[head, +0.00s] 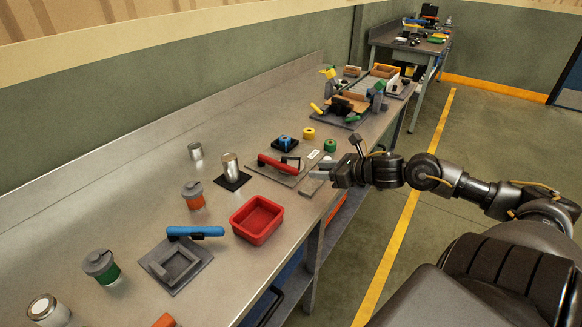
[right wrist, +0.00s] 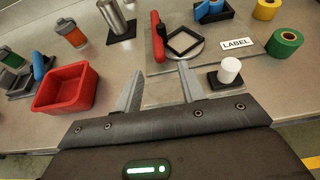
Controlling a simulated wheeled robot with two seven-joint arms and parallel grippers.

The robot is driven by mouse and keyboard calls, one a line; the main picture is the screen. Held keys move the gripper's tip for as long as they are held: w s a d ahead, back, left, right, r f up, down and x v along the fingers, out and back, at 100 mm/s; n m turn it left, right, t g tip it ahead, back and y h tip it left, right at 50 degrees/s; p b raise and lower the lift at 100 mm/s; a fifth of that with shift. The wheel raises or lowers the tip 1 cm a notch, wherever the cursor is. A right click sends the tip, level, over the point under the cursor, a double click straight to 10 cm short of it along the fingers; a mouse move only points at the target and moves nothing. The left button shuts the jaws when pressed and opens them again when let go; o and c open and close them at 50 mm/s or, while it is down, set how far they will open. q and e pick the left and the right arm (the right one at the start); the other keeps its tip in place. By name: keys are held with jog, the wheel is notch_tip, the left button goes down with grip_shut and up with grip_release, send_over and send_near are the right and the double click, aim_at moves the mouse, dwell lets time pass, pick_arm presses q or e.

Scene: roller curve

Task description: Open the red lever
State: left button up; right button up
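The red lever (head: 278,164) lies low across a grey base plate (head: 290,179) on the workbench in the head view. In the right wrist view the red lever (right wrist: 157,36) stands at the upper middle, beside a black square frame (right wrist: 184,41) on a round grey disc. My right gripper (head: 322,170) is just to the right of the plate in the head view. In the right wrist view its two fingers (right wrist: 161,72) are spread with nothing between them, pointing toward the lever and apart from it. My left gripper is not in view.
A red tray (head: 257,220) and a blue-handled fixture (head: 178,264) stand left of the plate. A metal cylinder (head: 231,168) stands on a black pad close to the lever. A white knob (right wrist: 229,70) is near the right finger. Green tape (right wrist: 284,44) lies farther right.

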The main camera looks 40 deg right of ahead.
aim_at(295, 169)
jog(key=shift+w+a, duration=0.25)
jog(key=shift+w, duration=0.15)
jog(key=p+x, duration=0.1)
jog(key=x, duration=0.7)
jog(key=shift+w+p, duration=0.3)
jog(key=shift+p, duration=0.1)
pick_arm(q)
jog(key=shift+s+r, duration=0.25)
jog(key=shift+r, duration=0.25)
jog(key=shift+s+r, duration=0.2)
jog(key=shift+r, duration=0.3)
pick_arm(e)
jog(key=shift+w+a+f, duration=0.25)
jog(key=shift+w+f, duration=0.15)
jog(key=shift+w, duration=0.2)
grip_shut()
